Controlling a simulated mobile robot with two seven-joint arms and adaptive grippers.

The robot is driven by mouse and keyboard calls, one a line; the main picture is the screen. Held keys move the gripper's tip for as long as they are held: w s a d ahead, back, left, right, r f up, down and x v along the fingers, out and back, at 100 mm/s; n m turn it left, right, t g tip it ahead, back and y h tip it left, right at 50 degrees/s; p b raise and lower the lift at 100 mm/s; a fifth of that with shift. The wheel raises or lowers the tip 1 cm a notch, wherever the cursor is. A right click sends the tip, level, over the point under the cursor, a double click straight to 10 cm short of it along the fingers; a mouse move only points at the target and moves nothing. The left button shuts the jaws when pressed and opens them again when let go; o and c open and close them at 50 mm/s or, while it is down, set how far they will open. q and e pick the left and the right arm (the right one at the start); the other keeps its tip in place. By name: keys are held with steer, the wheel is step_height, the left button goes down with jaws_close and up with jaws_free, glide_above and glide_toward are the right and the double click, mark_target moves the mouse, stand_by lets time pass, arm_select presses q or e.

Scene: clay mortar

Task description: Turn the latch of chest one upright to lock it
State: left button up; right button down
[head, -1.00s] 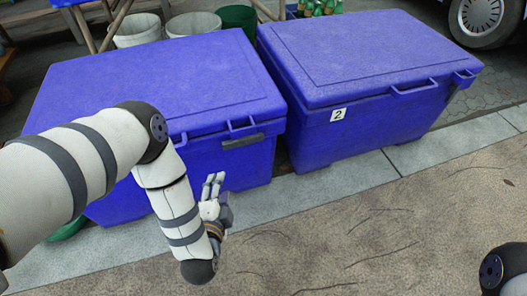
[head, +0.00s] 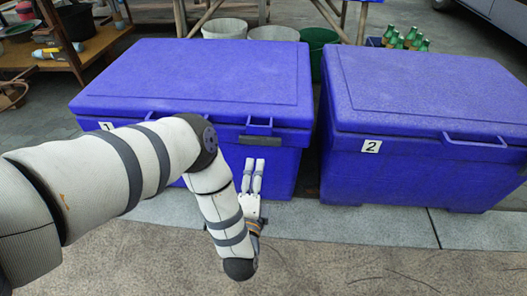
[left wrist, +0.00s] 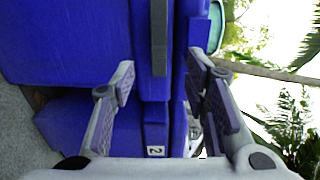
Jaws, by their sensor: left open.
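Chest one (head: 195,75) is a blue lidded box at left, with a label "1" (head: 106,126) partly behind my arm. Its dark grey bar latch (head: 261,141) lies horizontal on the front, just under the lid edge near the right corner. My left gripper (head: 253,164) is in front of the chest, just below the latch in the picture, fingers toward the chest. In the left wrist view, which is turned sideways, the latch (left wrist: 160,40) shows beyond the open, empty fingers (left wrist: 163,78). No contact is visible. My right gripper is not in view.
Chest two (head: 425,90), also blue with a label "2" (head: 371,146), stands at right across a narrow gap. Buckets (head: 273,33) and green bottles (head: 408,40) are behind the chests. A wooden shelf (head: 75,55) is at back left. The paving in front is clear.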

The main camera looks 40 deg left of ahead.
mark_target(260, 143)
arm_select(q)
steer(key=b+x, duration=0.3)
steer(key=x, duration=0.6)
steer(key=shift+w+a+f, duration=0.2)
steer(key=shift+w+a+r, duration=0.15)
steer(key=shift+w+a, duration=0.05)
steer(key=shift+w, duration=0.25)
jaws_close()
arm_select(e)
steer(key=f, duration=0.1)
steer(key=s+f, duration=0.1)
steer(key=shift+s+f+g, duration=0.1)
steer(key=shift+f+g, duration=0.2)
